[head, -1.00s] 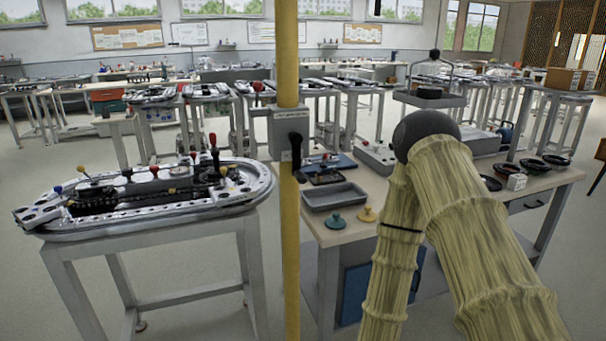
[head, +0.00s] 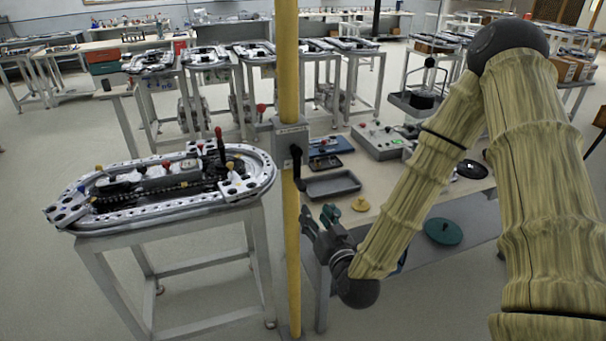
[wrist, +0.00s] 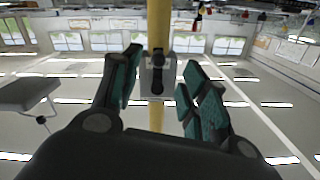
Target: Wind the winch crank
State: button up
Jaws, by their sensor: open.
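The winch is a grey box (head: 291,133) fixed to a yellow upright pole (head: 290,60), with a dark crank (head: 297,160) on its front. In the head view my gripper (head: 318,216) is below and a little right of the crank, apart from it, with its fingers pointing up. In the wrist view the grey winch box (wrist: 148,74) and its dark crank (wrist: 157,76) show between the two teal-padded fingers, some way beyond them. The gripper is open and empty.
A ring track on a stand (head: 170,185) is left of the pole. A teal disc (head: 443,231) also shows at the right.

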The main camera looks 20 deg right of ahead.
aim_at(304, 189)
jog(key=w+p, duration=0.1)
jog(key=w, duration=0.2)
jog(key=w+r+p, duration=0.1)
jog(key=w, duration=0.2)
jog(key=w+r+p, duration=0.1)
jog(key=w+p, duration=0.1)
jog(key=w, duration=0.1)
jog(key=shift+w, duration=0.2)
jog(key=shift+w+f+p, duration=0.2)
jog(key=shift+w+p, duration=0.15)
jog(key=shift+w, duration=0.45)
grip_shut()
